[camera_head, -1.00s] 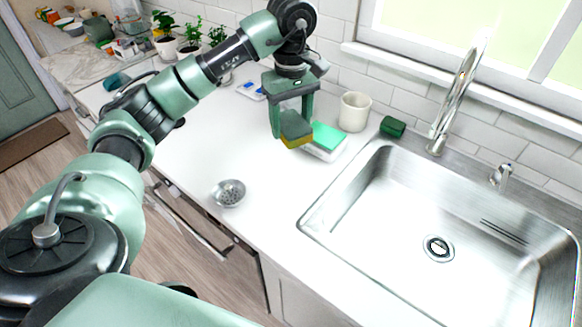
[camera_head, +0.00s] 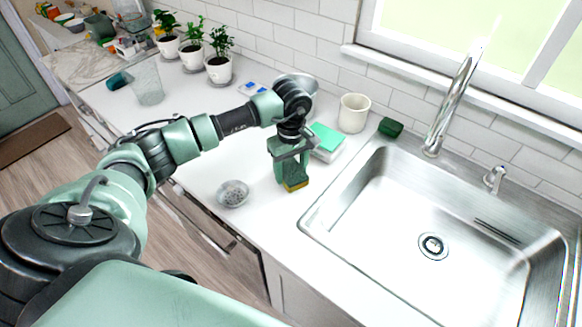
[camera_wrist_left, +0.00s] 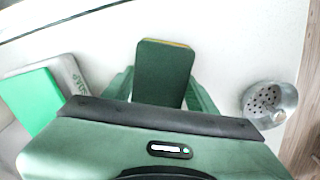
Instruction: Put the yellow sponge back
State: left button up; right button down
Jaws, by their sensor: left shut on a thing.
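The yellow sponge (camera_head: 297,185) has a dark green top and a yellow underside. My left gripper (camera_head: 291,178) is shut on it, over the white counter to the left of the sink. In the left wrist view the sponge (camera_wrist_left: 163,72) shows its dark green face, with a thin yellow edge, between the fingers. A grey-white soap holder (camera_head: 331,151) with a bright green top (camera_head: 326,136) stands behind the gripper; it also shows in the left wrist view (camera_wrist_left: 68,74). I cannot tell whether the sponge touches the counter. My right gripper is out of view.
A metal strainer (camera_head: 233,193) lies on the counter left of the gripper. The steel sink (camera_head: 400,225) is to the right. A white cup (camera_head: 354,113) and a dark green sponge (camera_head: 390,127) stand behind. Potted plants (camera_head: 218,68) and a glass (camera_head: 147,84) are at the back left.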

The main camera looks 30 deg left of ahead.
aim_at(291, 170)
pick_arm(q)
jog(key=shift+f, duration=0.1)
jog(key=o, duration=1.5)
jog(key=shift+c, duration=0.2)
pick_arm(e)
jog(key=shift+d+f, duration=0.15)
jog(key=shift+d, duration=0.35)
pick_arm(q)
jog(key=shift+r, duration=0.45)
notch_tip(291, 170, up, 12)
jog(key=b, duration=0.4)
jog(key=shift+f, duration=0.25)
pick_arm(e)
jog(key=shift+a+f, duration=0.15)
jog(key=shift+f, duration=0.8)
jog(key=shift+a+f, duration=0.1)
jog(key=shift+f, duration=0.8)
